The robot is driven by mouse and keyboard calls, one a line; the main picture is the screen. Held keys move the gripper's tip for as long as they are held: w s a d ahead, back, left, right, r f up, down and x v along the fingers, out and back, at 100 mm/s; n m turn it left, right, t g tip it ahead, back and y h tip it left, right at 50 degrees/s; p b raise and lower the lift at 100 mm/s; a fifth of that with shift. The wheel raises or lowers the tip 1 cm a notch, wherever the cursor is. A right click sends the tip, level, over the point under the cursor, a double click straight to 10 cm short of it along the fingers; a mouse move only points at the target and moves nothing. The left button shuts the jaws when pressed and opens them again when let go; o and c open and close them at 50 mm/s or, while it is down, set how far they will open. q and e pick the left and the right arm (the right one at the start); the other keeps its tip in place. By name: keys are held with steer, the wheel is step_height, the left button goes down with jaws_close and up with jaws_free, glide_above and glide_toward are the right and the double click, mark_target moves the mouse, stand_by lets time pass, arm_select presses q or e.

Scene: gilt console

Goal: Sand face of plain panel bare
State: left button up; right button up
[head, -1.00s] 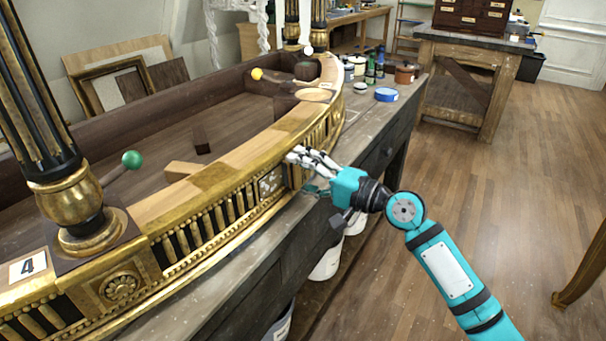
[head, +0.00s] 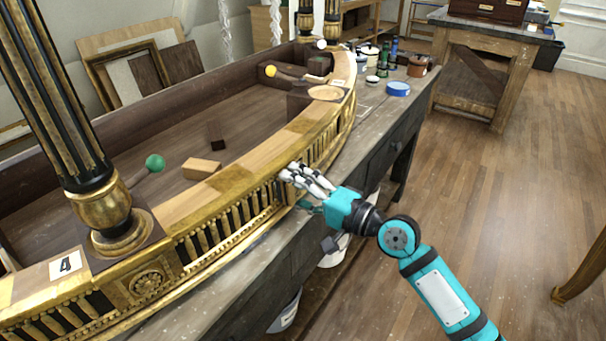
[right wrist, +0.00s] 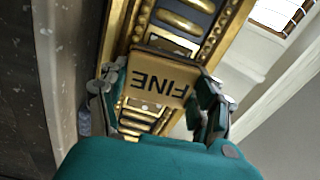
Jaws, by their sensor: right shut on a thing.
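My right gripper (head: 300,180) reaches the gilt front of the curved console (head: 215,225) from the right. In the right wrist view my gripper (right wrist: 160,95) is shut on a tan block (right wrist: 158,82) marked "FINE", its fingers on either side. The block lies over the gilded frieze and covers part of it. A small pale patch (right wrist: 172,40) with a dark edge shows just beyond the block. The panel face behind the block is mostly hidden, so I cannot tell how bare it is, or whether block and face touch. My left gripper is not in view.
A grey bench (head: 372,135) carries the console, with jars and a blue lid (head: 398,89) at its far end. A black-and-gold column (head: 75,110) stands left.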

steer(key=shift+s+a+f, duration=0.2)
steer(key=shift+s, duration=0.1)
